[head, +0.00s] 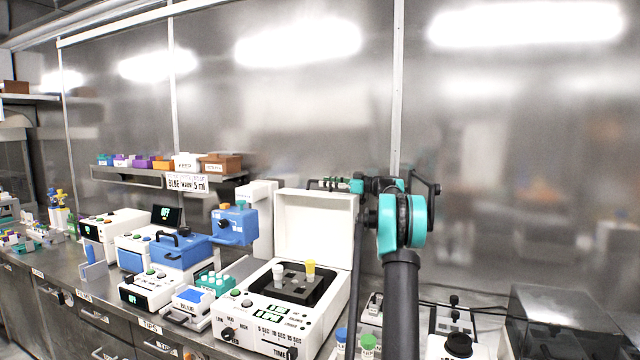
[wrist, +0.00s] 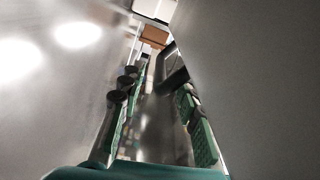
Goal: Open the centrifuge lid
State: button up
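The white centrifuge (head: 318,321) stands on the bench at the middle of the head view. Its white lid (head: 315,225) stands upright at the rear, open. The dark rotor well (head: 290,285) is exposed, with a white-capped tube (head: 278,272) and a yellow-capped tube (head: 310,269) in it. My gripper (head: 328,183) is at the lid's top edge, pointing left and partly hidden behind it.
A metal wall runs close behind the lid and my arm. A blue device (head: 234,222) and a white column (head: 261,215) stand left of the lid. Green-capped tubes (head: 368,341) and a microscope-like device (head: 458,343) are at front right. A shelf (head: 130,176) holds small boxes.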

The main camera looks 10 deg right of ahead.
aim_at(311, 181)
jog(key=shift+x, duration=1.85)
jog(key=shift+c, duration=0.4)
grip_shut()
